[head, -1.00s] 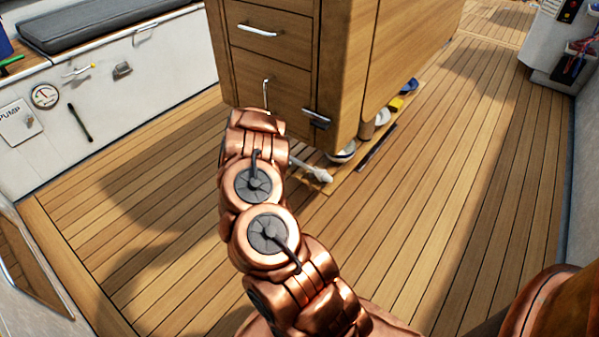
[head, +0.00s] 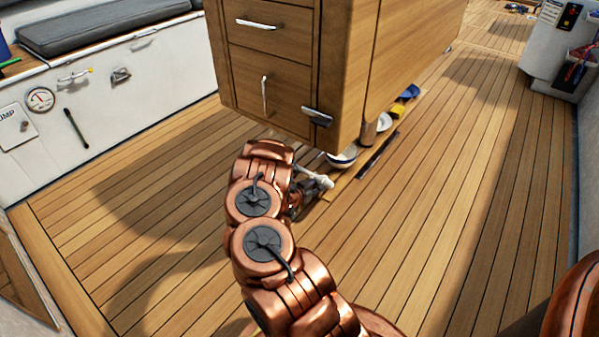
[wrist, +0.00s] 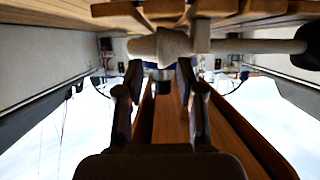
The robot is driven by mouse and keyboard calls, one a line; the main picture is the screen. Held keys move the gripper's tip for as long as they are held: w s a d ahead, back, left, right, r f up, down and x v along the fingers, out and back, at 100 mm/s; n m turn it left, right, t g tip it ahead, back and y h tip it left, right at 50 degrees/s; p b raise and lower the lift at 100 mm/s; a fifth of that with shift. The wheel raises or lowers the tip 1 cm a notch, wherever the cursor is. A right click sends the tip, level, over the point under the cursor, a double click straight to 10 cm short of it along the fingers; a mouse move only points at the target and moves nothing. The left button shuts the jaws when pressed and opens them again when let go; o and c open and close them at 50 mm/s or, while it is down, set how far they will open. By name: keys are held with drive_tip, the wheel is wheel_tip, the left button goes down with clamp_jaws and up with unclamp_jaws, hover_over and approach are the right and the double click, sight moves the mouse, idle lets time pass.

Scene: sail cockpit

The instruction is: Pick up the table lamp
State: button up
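A whitish rod-like thing with a thicker middle lies across the upper part of the wrist view (wrist: 175,46), with a dark end at the right. It may be the table lamp, but I cannot be sure. In the head view a whitish thing (head: 317,181), perhaps the same one, lies low by the cabinet's near corner. My gripper (wrist: 160,74) is open, its two fingers apart, with the whitish thing just beyond the tips. I cannot tell whether they touch. In the head view the gripper is mostly hidden behind my copper arm.
A wooden cabinet (head: 345,80) with drawers stands close above my arm. Along its foot are a white bowl (head: 342,158), a yellow thing (head: 398,111), a blue thing (head: 410,91) and a dark flat strip (head: 378,156). The plank floor (head: 450,180) to the right is clear.

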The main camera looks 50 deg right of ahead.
drive_tip(key=x, duration=0.2)
drive_tip(key=shift+d+f+b, duration=0.15)
drive_tip(key=shift+d+b, duration=0.25)
clamp_jaws()
idle(0.3)
